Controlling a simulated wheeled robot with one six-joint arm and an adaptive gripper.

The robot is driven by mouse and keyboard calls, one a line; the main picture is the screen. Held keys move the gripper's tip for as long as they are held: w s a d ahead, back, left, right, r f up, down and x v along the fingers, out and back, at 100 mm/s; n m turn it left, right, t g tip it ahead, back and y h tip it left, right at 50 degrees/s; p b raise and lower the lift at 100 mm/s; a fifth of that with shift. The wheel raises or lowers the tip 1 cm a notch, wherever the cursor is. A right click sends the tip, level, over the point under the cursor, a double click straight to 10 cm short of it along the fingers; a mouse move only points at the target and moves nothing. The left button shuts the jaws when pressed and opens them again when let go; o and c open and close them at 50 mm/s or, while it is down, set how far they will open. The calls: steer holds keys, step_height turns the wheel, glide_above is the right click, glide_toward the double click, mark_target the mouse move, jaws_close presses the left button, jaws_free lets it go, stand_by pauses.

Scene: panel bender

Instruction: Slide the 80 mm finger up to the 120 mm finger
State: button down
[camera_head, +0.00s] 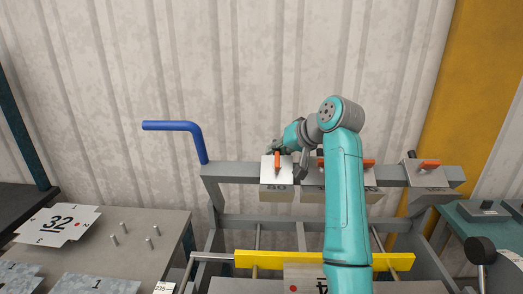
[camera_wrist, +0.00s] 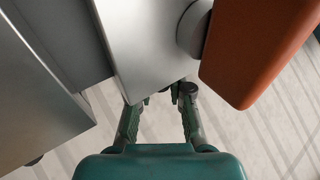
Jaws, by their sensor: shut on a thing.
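The 80 mm finger (camera_head: 270,178) is a pale block marked 80, with an orange lever, hanging on the grey rail. My gripper (camera_head: 286,158) is at it from above and behind. In the wrist view my gripper (camera_wrist: 160,108) has its fingers on both sides of the lower end of a pale metal block (camera_wrist: 150,50), shut on it. The orange lever (camera_wrist: 255,50) is at its right there. Just right of the 80 mm finger in the head view is another block (camera_head: 311,194), with a narrow gap between. Its label is hidden by my arm, so I cannot read which length it is.
The grey rail (camera_head: 236,172) is bare left of the 80 mm finger. A further block (camera_head: 425,177) with an orange lever sits at the right end. A blue bent handle (camera_head: 180,126) rises at the left. A yellow bar (camera_head: 270,259) crosses in front.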

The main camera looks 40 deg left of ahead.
steer(key=shift+w+d, duration=0.3)
steer(key=shift+d, duration=0.25)
steer(key=c, duration=1.1)
jaws_free()
steer(key=shift+o, duration=0.2)
steer(key=v, duration=1.2)
steer(key=shift+d, duration=0.1)
steer(key=shift+f, duration=0.1)
